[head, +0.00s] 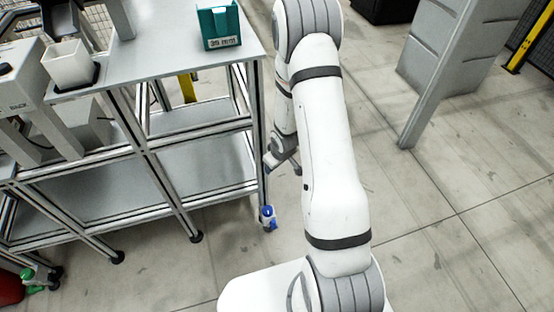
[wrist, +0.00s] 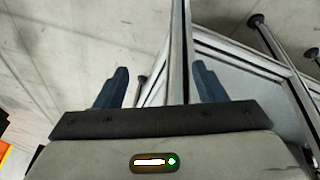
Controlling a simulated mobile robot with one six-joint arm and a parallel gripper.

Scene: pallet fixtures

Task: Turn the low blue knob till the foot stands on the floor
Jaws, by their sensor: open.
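The low blue knob (head: 267,213) sits near the bottom of the front right leg of the metal frame table (head: 170,72). The foot (head: 270,228) is just below the knob; I cannot tell whether it touches the floor. My gripper (head: 284,162) is beside that leg, higher than the knob and partly hidden by my arm. In the wrist view my gripper (wrist: 159,76) has its two dark fingers wide apart, with a metal post (wrist: 179,50) showing between them. I see nothing held. The blue knob does not show in the wrist view.
A teal bin (head: 218,26) and a white cup (head: 68,66) stand on the table top. Other table feet (head: 196,237) and a green knob (head: 30,278) are at the left. A grey panelled stand (head: 450,55) is at the upper right. The floor (head: 450,220) at right is clear.

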